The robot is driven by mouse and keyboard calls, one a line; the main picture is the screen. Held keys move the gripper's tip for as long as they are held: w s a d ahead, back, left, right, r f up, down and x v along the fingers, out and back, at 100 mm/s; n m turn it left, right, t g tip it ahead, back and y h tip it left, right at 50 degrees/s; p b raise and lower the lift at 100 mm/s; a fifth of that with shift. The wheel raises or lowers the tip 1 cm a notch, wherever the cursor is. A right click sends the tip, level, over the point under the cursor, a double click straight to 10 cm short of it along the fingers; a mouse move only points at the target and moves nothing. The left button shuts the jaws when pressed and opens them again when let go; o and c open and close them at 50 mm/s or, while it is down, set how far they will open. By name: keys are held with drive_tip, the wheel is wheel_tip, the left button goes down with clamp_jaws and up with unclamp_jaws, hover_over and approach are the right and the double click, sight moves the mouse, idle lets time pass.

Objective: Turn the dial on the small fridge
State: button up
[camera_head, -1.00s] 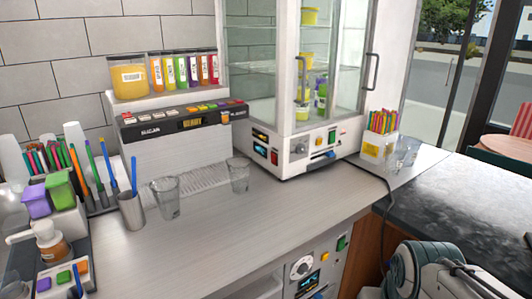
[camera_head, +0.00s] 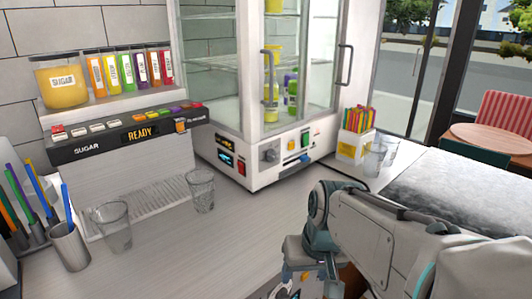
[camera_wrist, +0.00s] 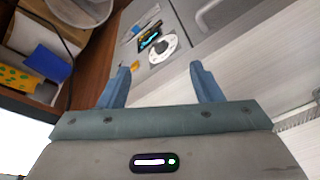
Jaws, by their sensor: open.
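In the wrist view, a white round dial (camera_wrist: 162,48) sits on a grey control panel beside a small lit screen (camera_wrist: 149,38). My gripper (camera_wrist: 159,68) is open and empty, its two blue fingers apart, with the dial beyond and between the fingertips and no clear contact. In the head view, my arm covers most of this under-counter panel, and its dial is hidden. A glass-fronted cabinet (camera_head: 262,95) on the counter has a grey knob (camera_head: 269,154) on its lower front. Which of the two units is the small fridge, I cannot tell.
The counter (camera_head: 165,240) holds two clear glasses (camera_head: 114,228) (camera_head: 201,190), a metal pen cup (camera_head: 69,246) and a sugar dispenser (camera_head: 128,135). A holder of colored sticks (camera_head: 354,145) stands right of the cabinet. A wooden compartment with papers (camera_wrist: 40,45) lies left in the wrist view.

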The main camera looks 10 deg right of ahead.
drive_tip(key=w+y, duration=0.1)
drive_tip(key=w, duration=0.3)
drive_tip(key=w+r+y+b, duration=0.1)
drive_tip(key=w, duration=0.2)
drive_tip(key=w+y+b, duration=0.1)
drive_tip(key=w, duration=0.3)
drive_tip(key=shift+w+a+r+t, duration=0.2)
drive_tip(key=shift+w+a+t, duration=0.15)
drive_tip(key=shift+t, duration=0.05)
drive_tip(key=w+d+r+t+y+b, duration=0.1)
drive_tip(key=w+d+r+y, duration=0.15)
drive_tip(key=w, duration=0.45)
drive_tip(key=n+t+y+b, duration=0.1)
drive_tip(key=t+y+b, duration=0.1)
drive_tip(key=t+y, duration=0.3)
approach(275, 156)
drive_tip(key=shift+h, duration=0.25)
drive_tip(key=p+x, duration=0.2)
drive_tip(key=x, duration=0.7)
drive_tip(key=shift+w+d, duration=0.15)
drive_tip(key=shift+d, duration=0.05)
drive_tip(key=c, duration=1)
